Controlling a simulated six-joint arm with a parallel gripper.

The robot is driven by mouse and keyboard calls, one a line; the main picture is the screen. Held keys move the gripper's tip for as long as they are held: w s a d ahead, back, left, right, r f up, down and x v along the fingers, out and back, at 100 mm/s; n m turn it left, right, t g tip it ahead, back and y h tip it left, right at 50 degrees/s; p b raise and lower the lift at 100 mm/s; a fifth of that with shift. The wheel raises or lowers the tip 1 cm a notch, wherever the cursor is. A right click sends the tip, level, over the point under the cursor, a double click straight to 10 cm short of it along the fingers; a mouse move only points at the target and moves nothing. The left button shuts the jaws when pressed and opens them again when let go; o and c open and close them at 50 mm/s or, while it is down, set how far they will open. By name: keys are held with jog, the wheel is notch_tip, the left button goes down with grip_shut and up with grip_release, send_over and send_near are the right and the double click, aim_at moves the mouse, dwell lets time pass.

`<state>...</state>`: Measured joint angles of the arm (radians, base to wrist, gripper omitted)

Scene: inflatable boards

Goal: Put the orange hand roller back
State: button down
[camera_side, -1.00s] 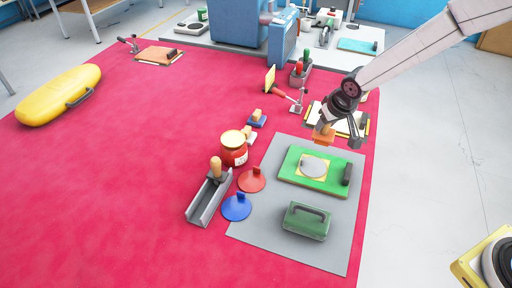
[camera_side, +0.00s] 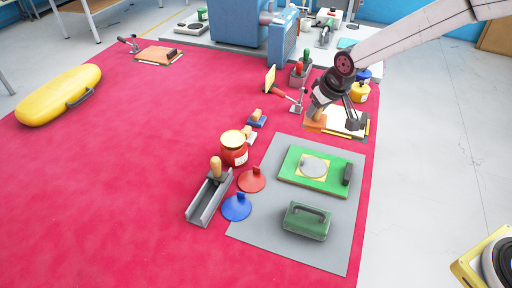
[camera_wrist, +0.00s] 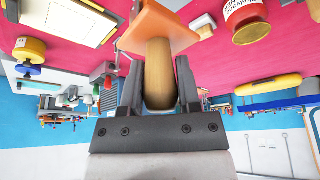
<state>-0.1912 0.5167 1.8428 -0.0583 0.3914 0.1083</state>
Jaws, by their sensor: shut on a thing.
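My gripper (camera_side: 331,118) is shut on the wooden handle (camera_wrist: 158,72) of the orange hand roller. The roller's orange head (camera_wrist: 150,28) points away from the jaws in the wrist view. In the side view the orange roller (camera_side: 315,121) hangs beside the left end of a white board with yellow edge strips (camera_side: 346,120). I cannot tell whether it touches the board or the mat. The gripper covers part of that board.
A grey sheet (camera_side: 260,220) in front carries a green board (camera_side: 302,185) and a green handled block (camera_side: 306,221). A red jar (camera_side: 233,155), a grey trough (camera_side: 201,205) and red and blue discs stand left. A tool caddy (camera_side: 300,75) is behind.

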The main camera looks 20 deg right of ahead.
jog(key=s+a+n+g+y, duration=0.2)
jog(key=a+n, duration=0.6)
jog(key=a, duration=0.9)
jog(key=s+a+n+g+y, duration=0.2)
jog(key=a+n, duration=0.6)
jog(key=a, duration=0.8)
jog(key=shift+w+a+f, duration=0.1)
jog(key=shift+w+f, duration=0.05)
jog(key=shift+f, duration=1.1)
jog(key=shift+w+a+f, duration=0.1)
jog(key=shift+f, duration=1.15)
jog(key=shift+f, duration=0.15)
jog(key=shift+f, duration=3.2)
jog(key=shift+f, duration=0.6)
jog(key=shift+d, duration=0.1)
